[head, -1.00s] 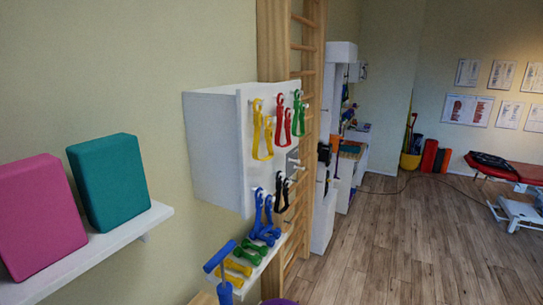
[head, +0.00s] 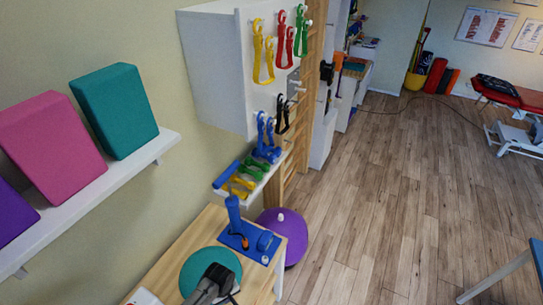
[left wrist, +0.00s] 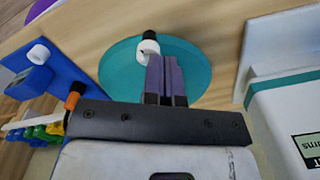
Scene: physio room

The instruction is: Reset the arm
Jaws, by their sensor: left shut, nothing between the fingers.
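My left gripper (head: 216,274) is low in the head view, over a teal round disc (head: 200,262) on a wooden table (head: 180,255). In the left wrist view its two purple-grey fingers (left wrist: 165,76) are shut together with nothing between them, pointing at the disc (left wrist: 122,68). A small white and black piece (left wrist: 149,46) shows right at the fingertips; whether they touch it I cannot tell. My right gripper is in neither view.
A purple ball (head: 285,232) is beyond the table. A white wall cabinet (head: 215,70) and a shelf with foam blocks (head: 120,110) line the left. The wooden floor (head: 400,190) is largely clear.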

